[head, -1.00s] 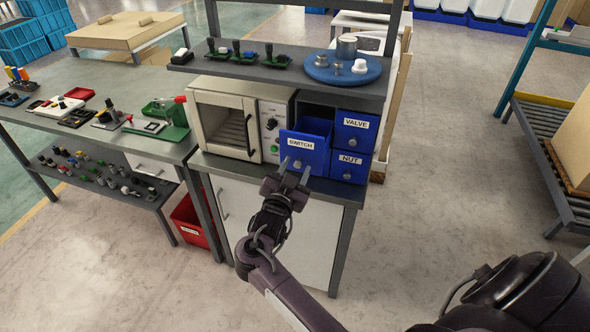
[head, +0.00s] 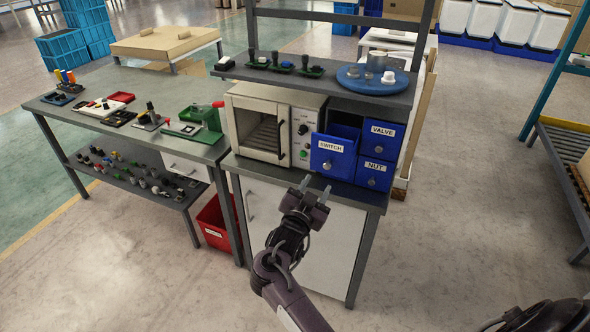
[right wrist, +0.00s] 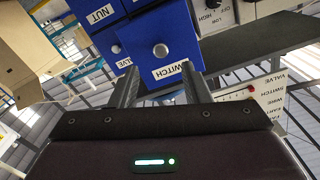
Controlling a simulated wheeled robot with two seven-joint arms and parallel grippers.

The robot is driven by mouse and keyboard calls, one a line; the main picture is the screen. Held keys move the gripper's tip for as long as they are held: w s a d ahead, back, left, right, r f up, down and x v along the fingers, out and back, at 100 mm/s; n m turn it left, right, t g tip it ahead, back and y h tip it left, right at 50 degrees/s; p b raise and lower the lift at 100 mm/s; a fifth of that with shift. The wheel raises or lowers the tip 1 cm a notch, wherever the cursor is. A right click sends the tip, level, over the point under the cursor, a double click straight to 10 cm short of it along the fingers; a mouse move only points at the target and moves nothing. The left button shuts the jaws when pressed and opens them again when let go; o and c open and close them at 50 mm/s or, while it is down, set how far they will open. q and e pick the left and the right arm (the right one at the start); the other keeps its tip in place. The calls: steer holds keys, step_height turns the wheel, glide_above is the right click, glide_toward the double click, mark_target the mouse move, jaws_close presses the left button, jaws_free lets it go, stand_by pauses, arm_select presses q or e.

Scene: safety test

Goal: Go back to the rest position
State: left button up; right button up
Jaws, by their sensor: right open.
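My right gripper (head: 316,185) is open and empty. In the head view its fingertips are just below the blue SWITCH drawer (head: 331,163), with a small gap visible. That drawer stands pulled out from its cabinet, and its inside is partly visible. In the right wrist view the open fingers (right wrist: 160,80) point toward the SWITCH drawer (right wrist: 182,35) and its round knob, with nothing between them. My left gripper is not in view.
The VALVE drawer (head: 382,133) and NUT drawer (head: 373,174) look shut. An oven-like box (head: 258,130) stands to their left on the bench. A blue round tray (head: 357,82) sits on the shelf above. A red bin (head: 212,226) is on the floor.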

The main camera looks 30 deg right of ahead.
steer(key=s+a+f+n+g+y, duration=0.1)
steer(key=s+a+f+n+y, duration=0.25)
steer(key=f, duration=0.75)
steer(key=s+a+f+n+y, duration=0.2)
steer(key=s+f+n+y, duration=0.15)
steer(key=f, duration=0.75)
steer(key=s+a+f+n+g+y, duration=0.1)
steer(key=s+a+f+n+y, duration=0.2)
steer(key=f, duration=0.8)
steer(key=s+a+f+n+g+y, duration=0.1)
steer(key=s+f+n+g, duration=0.25)
steer(key=s+f, duration=1.05)
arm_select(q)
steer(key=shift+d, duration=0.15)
arm_select(e)
steer(key=s+f+n+g+y, duration=0.1)
steer(key=s+f+g, duration=0.1)
steer(key=s, duration=1)
steer(key=s+f+n+g+y, duration=0.1)
steer(key=s+f+g, duration=0.2)
steer(key=s, duration=0.9)
step_height(320, 180, down, 2)
steer(key=shift+s+a+f+y, duration=0.1)
steer(key=shift+s+a+y, duration=0.15)
steer(key=shift+s+y, duration=0.1)
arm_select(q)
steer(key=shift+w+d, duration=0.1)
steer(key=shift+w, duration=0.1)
arm_select(e)
steer(key=shift+w, duration=0.15)
